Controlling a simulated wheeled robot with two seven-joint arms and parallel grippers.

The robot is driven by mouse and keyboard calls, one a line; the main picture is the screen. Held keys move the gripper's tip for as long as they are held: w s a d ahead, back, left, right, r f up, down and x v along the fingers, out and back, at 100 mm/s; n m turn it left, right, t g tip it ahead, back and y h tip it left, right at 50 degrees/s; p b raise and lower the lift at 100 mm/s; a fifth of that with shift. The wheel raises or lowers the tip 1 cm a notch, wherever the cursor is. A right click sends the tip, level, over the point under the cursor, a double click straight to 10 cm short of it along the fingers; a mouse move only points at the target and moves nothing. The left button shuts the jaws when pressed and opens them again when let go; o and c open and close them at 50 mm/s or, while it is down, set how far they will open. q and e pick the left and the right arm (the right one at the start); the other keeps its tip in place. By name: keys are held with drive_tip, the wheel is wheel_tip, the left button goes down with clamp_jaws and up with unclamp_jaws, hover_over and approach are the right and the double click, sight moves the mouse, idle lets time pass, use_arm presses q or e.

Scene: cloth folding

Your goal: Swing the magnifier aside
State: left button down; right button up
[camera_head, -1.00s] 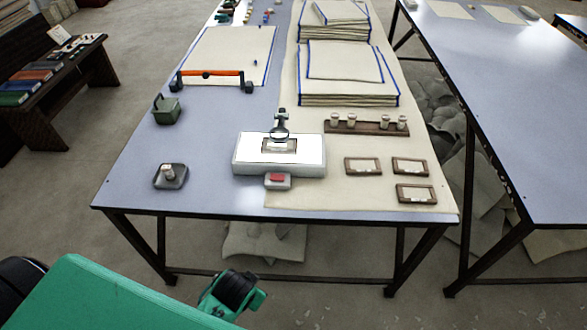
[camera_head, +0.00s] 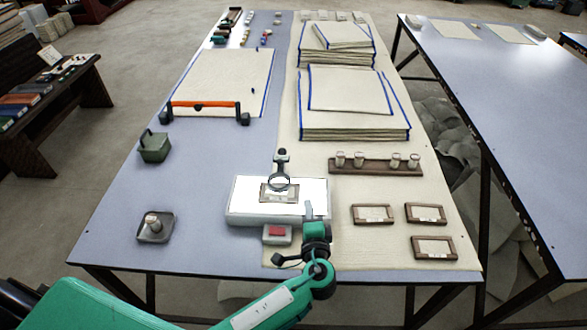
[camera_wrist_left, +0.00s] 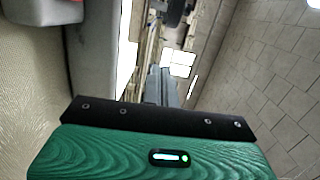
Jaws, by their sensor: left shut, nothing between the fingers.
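The magnifier (camera_head: 280,181) is a round lens in a dark ring on a short dark stem. It stands at the back edge of a white light box (camera_head: 245,212), and its ring is over a small framed piece (camera_head: 268,193) on the lit top. My left gripper (camera_head: 309,209) is shut and empty at the box's front right corner, right of and nearer than the magnifier. Whether it touches the box is unclear. In the left wrist view the magnifier is not recognisable. My right gripper is out of view.
A red button block (camera_head: 278,233) sits in front of the box, close to my left wrist. Small wooden frames (camera_head: 372,214) and a rack of jars (camera_head: 376,165) stand to the right. Folded cloth stacks (camera_head: 353,119) lie behind.

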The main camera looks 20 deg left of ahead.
sight(280, 166)
use_arm(q)
drive_tip(key=shift+w+d+r+m, duration=0.15)
drive_tip(key=shift+w+r+m, duration=0.25)
drive_tip(key=shift+w, duration=0.3)
drive_tip(key=p+x, duration=0.1)
drive_tip(key=x, duration=0.1)
drive_tip(key=shift+w+r, duration=0.2)
drive_tip(key=shift+w, duration=0.1)
drive_tip(key=p+x, duration=0.1)
drive_tip(key=x, duration=0.6)
drive_tip(key=shift+r, duration=0.1)
drive_tip(key=shift+s+a+p, duration=0.8)
drive_tip(key=shift+s+a, duration=0.2)
drive_tip(key=shift+a, duration=0.05)
drive_tip(key=shift+s+a, duration=0.5)
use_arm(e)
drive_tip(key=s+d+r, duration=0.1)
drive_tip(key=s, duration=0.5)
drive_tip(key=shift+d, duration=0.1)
